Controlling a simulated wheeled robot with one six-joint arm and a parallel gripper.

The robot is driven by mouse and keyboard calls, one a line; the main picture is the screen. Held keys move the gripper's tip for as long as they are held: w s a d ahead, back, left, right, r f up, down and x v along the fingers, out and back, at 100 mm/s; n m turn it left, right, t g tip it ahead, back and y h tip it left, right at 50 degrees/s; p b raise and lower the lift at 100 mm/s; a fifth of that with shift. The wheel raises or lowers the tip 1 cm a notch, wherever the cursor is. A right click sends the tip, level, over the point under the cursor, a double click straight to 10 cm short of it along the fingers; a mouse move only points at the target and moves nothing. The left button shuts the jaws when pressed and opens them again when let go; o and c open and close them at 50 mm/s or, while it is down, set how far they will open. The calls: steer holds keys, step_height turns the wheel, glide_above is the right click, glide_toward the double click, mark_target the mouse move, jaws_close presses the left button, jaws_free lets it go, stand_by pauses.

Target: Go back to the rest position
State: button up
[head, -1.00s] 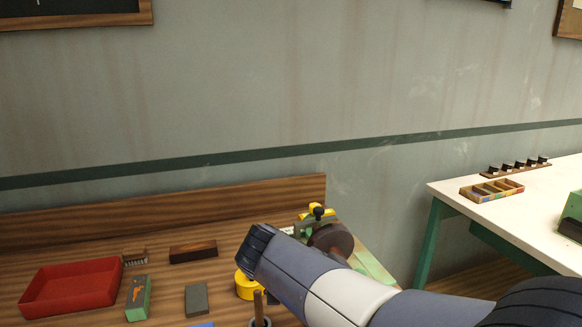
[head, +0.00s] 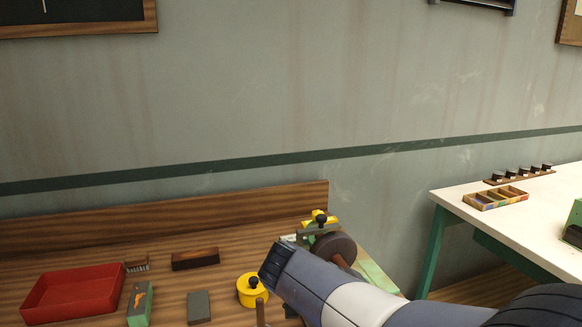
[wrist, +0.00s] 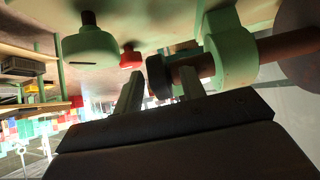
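My gripper (wrist: 160,88) shows in the wrist view with its two fingers apart and nothing visibly held between them. A dark round end of a shaft (wrist: 159,77) lies beyond the fingertips; I cannot tell the exact gap. In the head view my arm reaches in from the lower right over the wooden bench (head: 225,265), and my gripper is hidden there. A yellow lidded pot (head: 250,291) stands just left of my arm. A machine with a brown wheel (head: 333,247) and yellow parts is right behind my arm.
A red tray (head: 72,291), a brush (head: 137,265), a dark brown block (head: 195,259), a green box (head: 140,303) and a grey block (head: 199,306) lie on the bench. A white table (head: 480,220) at right holds a compartment box (head: 495,198). A wall is behind.

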steer(key=v, duration=1)
steer(key=x, duration=1)
steer(key=shift+d+f, duration=0.25)
steer(key=shift+w+a+r+y+p, duration=0.1)
steer(key=shift+r+y+p, duration=0.3)
steer(key=shift+p, duration=0.45)
steer(key=y+p, duration=0.1)
steer(key=p, duration=0.2)
steer(key=g+y+p, duration=0.1)
steer(key=y+p, duration=0.1)
steer(key=p, duration=0.1)
steer(key=y+p, duration=0.2)
steer(key=p, duration=0.2)
steer(key=shift+d+r+g, duration=0.25)
steer(key=shift+g, duration=0.15)
steer(key=y+p, duration=0.1)
steer(key=y, duration=0.1)
steer(key=g+y+p, duration=0.1)
steer(key=p, duration=0.1)
steer(key=shift+w+d+f+y, duration=0.1)
steer(key=shift+d+f+y, duration=0.05)
steer(key=shift+y, duration=0.25)
step_height(320, 180, up, 10)
steer(key=shift+r, duration=0.1)
steer(key=s, duration=0.1)
steer(key=s+r+n, duration=0.1)
steer(key=s, duration=0.1)
steer(key=shift+s+a+r+p, duration=0.15)
steer(key=shift+s+a+p, duration=0.15)
steer(key=shift+p, duration=0.1)
